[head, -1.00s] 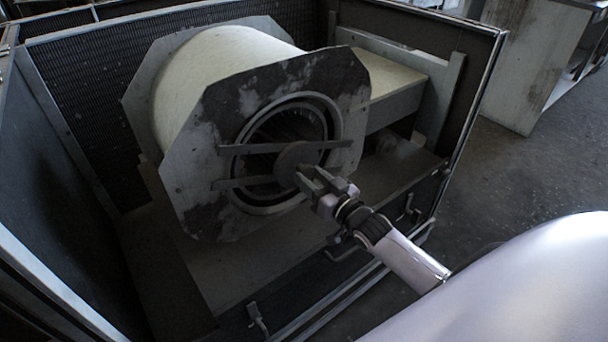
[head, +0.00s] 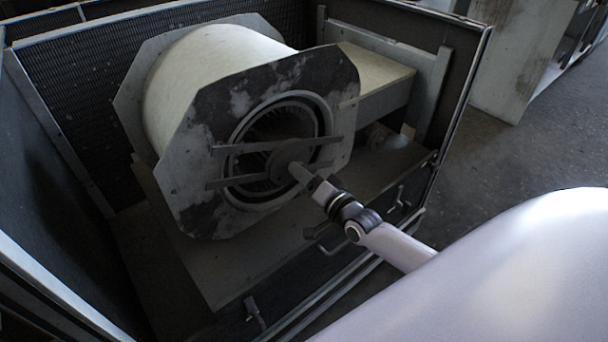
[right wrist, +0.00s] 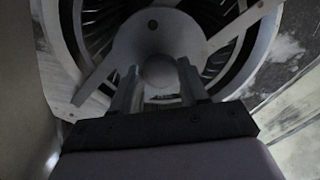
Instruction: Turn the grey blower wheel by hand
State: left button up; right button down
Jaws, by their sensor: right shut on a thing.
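The grey blower wheel (head: 272,124) sits inside the round inlet of the blower housing (head: 205,150). Its vanes show behind two flat crossbars (head: 245,148). A round hub plate (head: 281,160) is at the middle, and it also shows in the right wrist view (right wrist: 150,35). My right gripper (head: 297,172) is at this hub. In the right wrist view its two fingers (right wrist: 159,72) stand on either side of a short round stub (right wrist: 162,72) at the hub centre, shut on it. The fingers partly hide the lower hub. My left gripper is not in view.
The housing stands in an open metal cabinet with a front rail (head: 335,300) and side wall (head: 50,170). A pale duct (head: 370,75) leaves the housing to the right. Small latches (head: 254,312) sit along the front edge. Open floor (head: 510,150) lies to the right.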

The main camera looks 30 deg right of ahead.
jog(key=shift+m, duration=0.4)
jog(key=c, duration=0.6)
grip_release()
jog(key=shift+s+d+p, duration=0.15)
jog(key=shift+s+p, duration=0.1)
jog(key=shift+s, duration=0.95)
jog(key=shift+s+d+p, duration=0.2)
jog(key=shift+s+p, duration=0.05)
jog(key=shift+s, duration=0.9)
jog(key=shift+s+d+p, duration=0.15)
jog(key=shift+s+p, duration=0.1)
jog(key=shift+s, duration=0.95)
